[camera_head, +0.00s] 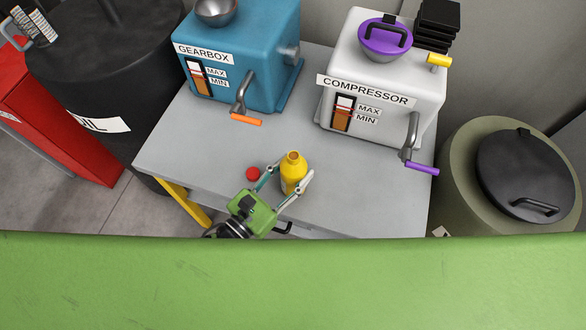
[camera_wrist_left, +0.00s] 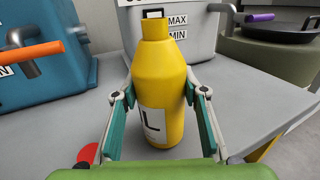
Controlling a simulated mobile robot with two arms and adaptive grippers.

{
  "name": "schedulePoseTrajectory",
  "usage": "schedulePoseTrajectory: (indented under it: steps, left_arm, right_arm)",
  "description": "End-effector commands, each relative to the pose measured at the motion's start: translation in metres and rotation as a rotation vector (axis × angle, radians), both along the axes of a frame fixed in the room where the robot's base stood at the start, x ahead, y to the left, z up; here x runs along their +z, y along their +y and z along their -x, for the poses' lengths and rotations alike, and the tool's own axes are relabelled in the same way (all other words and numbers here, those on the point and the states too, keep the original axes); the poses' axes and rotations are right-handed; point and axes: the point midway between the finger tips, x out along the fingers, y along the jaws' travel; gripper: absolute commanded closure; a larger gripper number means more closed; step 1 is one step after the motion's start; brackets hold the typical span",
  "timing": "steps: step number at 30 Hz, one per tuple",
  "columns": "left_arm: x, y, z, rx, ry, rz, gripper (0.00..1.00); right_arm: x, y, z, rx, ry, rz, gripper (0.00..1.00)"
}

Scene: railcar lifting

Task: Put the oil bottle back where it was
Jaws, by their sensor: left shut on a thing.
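The yellow oil bottle (camera_head: 292,173) stands upright on the grey table (camera_head: 190,149), near its front edge. Its top looks uncapped in the head view. My left gripper (camera_head: 285,187) is shut on the bottle, with one finger on each side of its body. The bottle also fills the middle of the left wrist view (camera_wrist_left: 163,90), with part of a white label showing. A small red cap (camera_head: 253,173) lies on the table just left of the bottle; in the left wrist view a red piece (camera_wrist_left: 88,154) shows at the lower left. My right gripper is not in view.
A blue gearbox (camera_head: 262,60) with an orange-handled crank and a white compressor (camera_head: 420,95) with a purple-handled crank stand behind the bottle. A dark drum (camera_head: 110,70) is left and an olive bin (camera_head: 460,165) right. The table between is clear.

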Motion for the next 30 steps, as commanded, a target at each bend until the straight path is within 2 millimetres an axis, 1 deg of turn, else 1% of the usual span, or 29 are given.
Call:
schedulePoseTrajectory:
  steps: [4, 5, 6, 15, 19, 23, 30]
  left_arm:
    - [-0.003, 0.0, 0.0, -0.001, -0.002, 0.002, 0.9]
    - [-0.003, 0.0, 0.0, 0.0, 0.0, 0.0, 0.52]
    - [-0.002, 0.0, 0.0, 0.0, 0.0, 0.0, 0.43]
    - [-0.002, 0.0, 0.0, 0.0, 0.0, 0.0, 0.43]
    - [0.002, 0.0, 0.0, -0.001, 0.0, 0.0, 0.43]
    - [-0.003, 0.011, 0.014, 0.0, 0.003, -0.001, 0.43]
    - [-0.003, 0.043, 0.052, 0.0, 0.003, -0.003, 0.43]
  right_arm:
    - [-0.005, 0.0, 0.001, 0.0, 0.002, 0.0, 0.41]
    - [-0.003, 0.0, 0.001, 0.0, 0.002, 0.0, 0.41]
    - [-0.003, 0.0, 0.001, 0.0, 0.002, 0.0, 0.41]
    - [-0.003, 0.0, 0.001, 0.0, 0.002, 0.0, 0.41]
    - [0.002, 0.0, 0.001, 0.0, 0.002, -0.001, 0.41]
    - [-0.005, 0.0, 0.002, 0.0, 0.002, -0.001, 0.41]
    - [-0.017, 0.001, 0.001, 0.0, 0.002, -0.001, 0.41]
